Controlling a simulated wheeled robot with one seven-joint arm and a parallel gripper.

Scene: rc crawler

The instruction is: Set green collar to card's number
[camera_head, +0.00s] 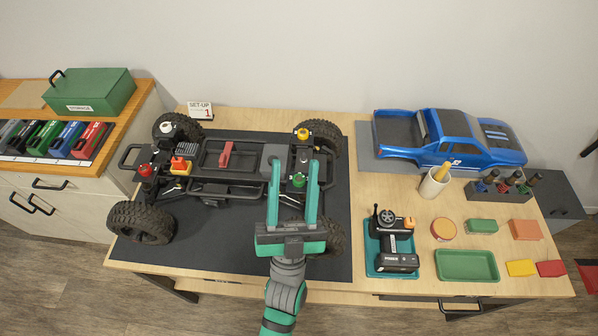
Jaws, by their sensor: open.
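The green collar (299,180) sits on a shock at the right end of the crawler chassis (228,172), beside a wheel. My gripper (293,178) reaches in from the front, with its two green fingers apart on either side of the collar. I cannot tell whether a finger touches it. The collar's setting marks are too small to read. The set-up card (200,110) stands at the back left of the bench and shows the number 1. Other collars show on the chassis: a red one (145,170), a yellow one (303,134) and a white one (167,127).
The chassis stands on a dark mat (235,255). A blue truck body (450,138) lies at the back right. Large tyres (140,222) flank the chassis.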

